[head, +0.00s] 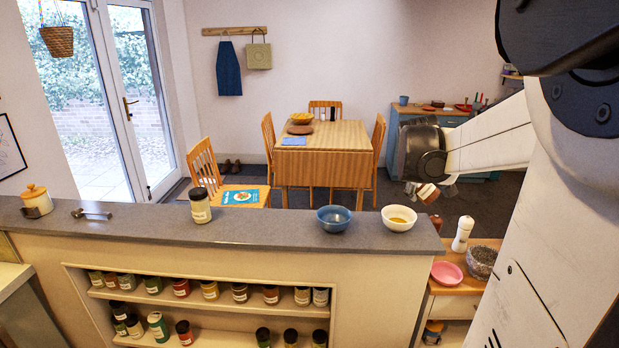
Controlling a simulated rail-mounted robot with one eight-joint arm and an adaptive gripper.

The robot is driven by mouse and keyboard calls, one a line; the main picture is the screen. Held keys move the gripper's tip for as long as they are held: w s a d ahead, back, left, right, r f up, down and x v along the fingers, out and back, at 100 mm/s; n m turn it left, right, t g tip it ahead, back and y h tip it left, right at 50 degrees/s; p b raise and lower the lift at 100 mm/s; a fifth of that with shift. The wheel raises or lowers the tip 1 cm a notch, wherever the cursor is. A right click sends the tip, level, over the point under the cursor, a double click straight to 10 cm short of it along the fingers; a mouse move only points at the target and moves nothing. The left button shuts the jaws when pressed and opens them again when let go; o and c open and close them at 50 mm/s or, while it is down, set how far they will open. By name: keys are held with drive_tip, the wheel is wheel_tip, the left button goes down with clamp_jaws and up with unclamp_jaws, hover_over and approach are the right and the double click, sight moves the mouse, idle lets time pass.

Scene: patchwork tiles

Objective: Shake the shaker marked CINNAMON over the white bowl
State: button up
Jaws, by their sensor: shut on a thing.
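My gripper (432,190) is at the right, above and slightly right of the white bowl. It is shut on a small shaker (428,193) with a reddish-brown part and a pale part. The shaker is tilted, and its label is too small to read. The white bowl (391,226) stands near the right end of the grey counter, with a yellow-brown substance inside. I cannot tell whether the shaker is directly over the bowl. My gripper's dark body hides part of the shaker.
A blue bowl (334,226) stands left of the white bowl. A dark-lidded jar (201,211) stands farther left on the counter (265,226). Several jars fill the shelves below. A white mill (462,234) and a pink dish (447,272) are on the lower surface at right.

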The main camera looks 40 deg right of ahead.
drive_tip(key=shift+s+r+m+t+y, duration=0.1)
drive_tip(key=shift+r+m+t+y, duration=0.15)
drive_tip(key=shift+t, duration=0.3)
drive_tip(key=shift+s+r+m+t+y, duration=0.15)
drive_tip(key=shift+m+t, duration=0.1)
drive_tip(key=shift+t, duration=0.3)
drive_tip(key=shift+w+r+m+t+y+b, duration=0.1)
drive_tip(key=shift+r+m+t+y+b, duration=0.15)
drive_tip(key=shift+t, duration=0.35)
drive_tip(key=shift+w+r+m+t+y+b, duration=0.1)
drive_tip(key=shift+m+t, duration=0.25)
drive_tip(key=shift+t, duration=0.25)
drive_tip(key=m+t+b, duration=0.1)
drive_tip(key=t, duration=0.1)
drive_tip(key=r+m+t+b, duration=0.1)
drive_tip(key=t+b, duration=0.1)
drive_tip(key=shift+a+y, duration=0.1)
drive_tip(key=shift+y, duration=0.15)
drive_tip(key=shift+r+t, duration=0.3)
